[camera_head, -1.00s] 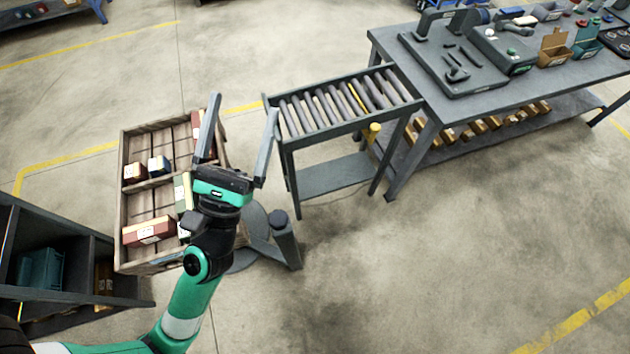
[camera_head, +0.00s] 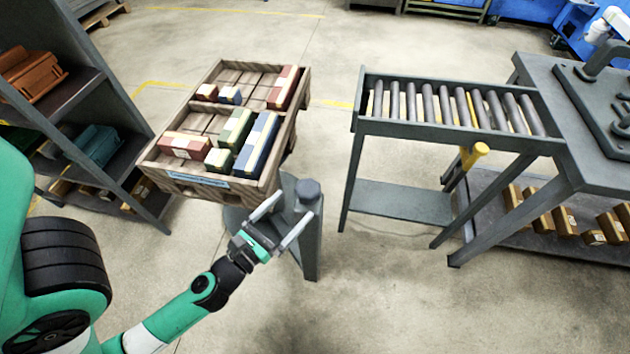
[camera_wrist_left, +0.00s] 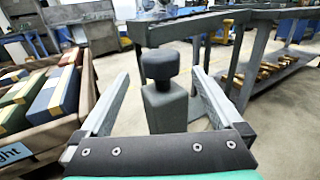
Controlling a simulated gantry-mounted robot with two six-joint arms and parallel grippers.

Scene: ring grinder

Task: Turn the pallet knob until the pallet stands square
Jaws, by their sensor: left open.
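The wooden pallet (camera_head: 205,125) carries several boxes and has a light blue label on its front side. Its sides run slanted in the head view; I cannot tell if it stands square. The dark round pallet knob (camera_head: 308,190) tops a grey post just right of the pallet's front corner. My left gripper (camera_head: 294,206) is open and empty, its fingers pointing at the knob and post. In the left wrist view the knob (camera_wrist_left: 160,65) stands upright between the spread fingers, apparently beyond their tips and untouched. My right gripper is not in view.
A roller conveyor table (camera_head: 455,108) stands right of the post, with floor between them. A workbench (camera_head: 590,115) adjoins it on the right. A dark shelf (camera_head: 95,95) stands left of the pallet. The floor in front is open.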

